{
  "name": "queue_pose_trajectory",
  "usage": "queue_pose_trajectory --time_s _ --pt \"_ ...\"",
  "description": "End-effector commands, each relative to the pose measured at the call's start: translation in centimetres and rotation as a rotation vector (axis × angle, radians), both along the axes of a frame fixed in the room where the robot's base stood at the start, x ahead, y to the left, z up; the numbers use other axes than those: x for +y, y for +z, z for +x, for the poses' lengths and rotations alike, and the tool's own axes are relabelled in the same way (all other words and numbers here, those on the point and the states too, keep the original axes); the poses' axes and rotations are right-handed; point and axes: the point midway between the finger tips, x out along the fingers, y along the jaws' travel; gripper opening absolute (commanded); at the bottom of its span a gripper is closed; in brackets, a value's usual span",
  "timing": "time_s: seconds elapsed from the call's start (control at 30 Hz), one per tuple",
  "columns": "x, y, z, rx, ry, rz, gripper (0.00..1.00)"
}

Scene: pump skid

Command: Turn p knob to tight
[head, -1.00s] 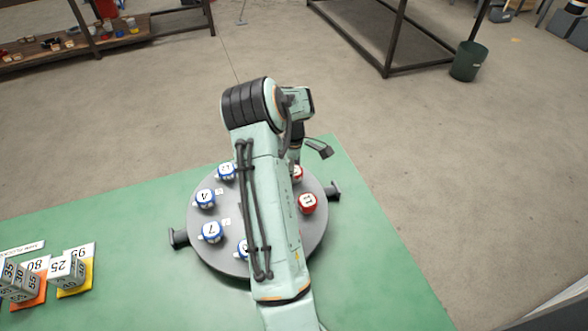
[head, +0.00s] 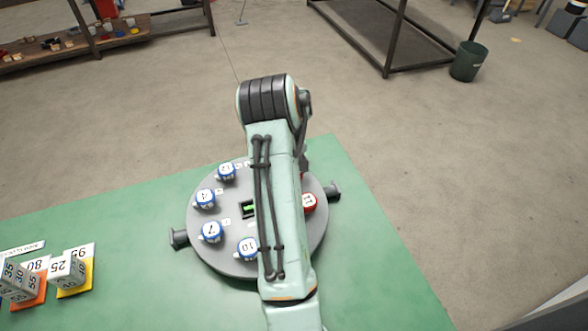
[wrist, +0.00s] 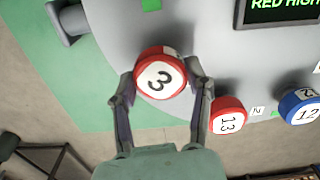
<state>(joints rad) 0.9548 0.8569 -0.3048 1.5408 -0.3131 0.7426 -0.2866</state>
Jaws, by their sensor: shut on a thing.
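My gripper (wrist: 163,82) is shut on a red and white ball-shaped piece marked 3 (wrist: 160,76), with one finger on each side of it. I cannot tell whether this piece rests on the round grey disc (head: 228,263) or is held just above it. No knob marked P and no "tight" mark shows in either view.
Red 13 (wrist: 228,116) and blue 12 (wrist: 300,105) stand beside my right finger. A display (wrist: 283,10) reads "RED HIGH". Blue 7 (head: 211,232), blue 10 (head: 248,248) and red 11 (head: 309,202) also stand on the disc. Numbered blocks (head: 70,267) lie on the green table's left.

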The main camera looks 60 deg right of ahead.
Motion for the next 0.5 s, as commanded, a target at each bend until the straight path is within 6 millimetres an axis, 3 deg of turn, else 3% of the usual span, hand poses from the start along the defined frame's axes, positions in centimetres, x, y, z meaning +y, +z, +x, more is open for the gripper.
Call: queue_pose_trajectory --time_s 0.5 --pt "0.01 -0.23 0.02 -0.002 -0.463 0.0 0.14"
